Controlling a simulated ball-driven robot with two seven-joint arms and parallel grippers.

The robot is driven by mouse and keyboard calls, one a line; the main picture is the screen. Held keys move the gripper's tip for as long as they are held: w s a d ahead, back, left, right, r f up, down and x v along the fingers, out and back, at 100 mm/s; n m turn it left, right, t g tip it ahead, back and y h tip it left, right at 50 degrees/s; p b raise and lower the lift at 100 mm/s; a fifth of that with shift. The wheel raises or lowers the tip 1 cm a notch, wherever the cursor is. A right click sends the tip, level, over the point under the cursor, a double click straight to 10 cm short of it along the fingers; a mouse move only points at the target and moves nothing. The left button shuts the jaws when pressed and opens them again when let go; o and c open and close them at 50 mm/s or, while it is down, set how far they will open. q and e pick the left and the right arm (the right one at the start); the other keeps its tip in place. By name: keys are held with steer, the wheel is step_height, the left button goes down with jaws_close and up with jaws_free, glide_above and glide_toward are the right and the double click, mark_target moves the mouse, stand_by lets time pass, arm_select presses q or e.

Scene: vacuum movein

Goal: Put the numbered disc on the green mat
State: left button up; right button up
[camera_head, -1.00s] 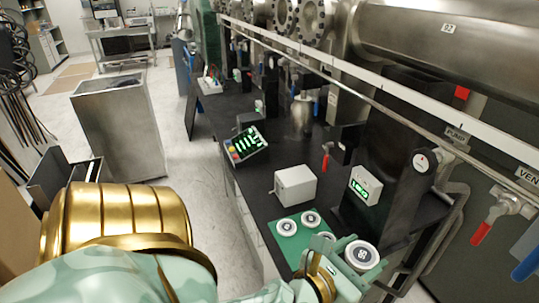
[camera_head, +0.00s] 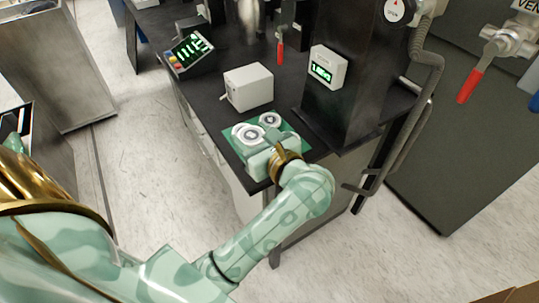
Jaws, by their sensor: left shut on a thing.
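The green mat (camera_head: 298,142) lies at the near end of the black bench, partly hidden by my left gripper and forearm. My left gripper (camera_head: 256,142) is over the mat, shut on a white-rimmed disc (camera_head: 250,134) with a dark centre. The number on it is too small to read. Another similar disc (camera_head: 270,119) sits on the mat just behind and to the right. The held disc overlaps a further pale disc edge at its left. I cannot tell whether the held disc touches the mat. My right gripper is not in view.
A light grey box (camera_head: 248,87) stands on the black bench (camera_head: 208,100) behind the mat. A black column with a green-lit display (camera_head: 327,68) rises to the right. A keypad panel (camera_head: 190,52) is farther back. A pipe runs beside the column.

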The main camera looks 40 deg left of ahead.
arm_select(q)
steer(key=w+f, duration=0.1)
steer(key=w+d+f+b, duration=0.1)
steer(key=f, duration=0.1)
steer(key=w+f, duration=0.1)
steer(key=f, duration=0.1)
steer(key=shift+w+d+f+b, duration=0.25)
steer(key=shift+w+b, duration=0.15)
step_height(320, 180, down, 3)
steer(key=shift+f+b, duration=0.1)
steer(key=shift+b, duration=0.4)
steer(key=o, duration=0.7)
steer(key=shift+o, duration=0.3)
steer(key=shift+s, duration=0.1)
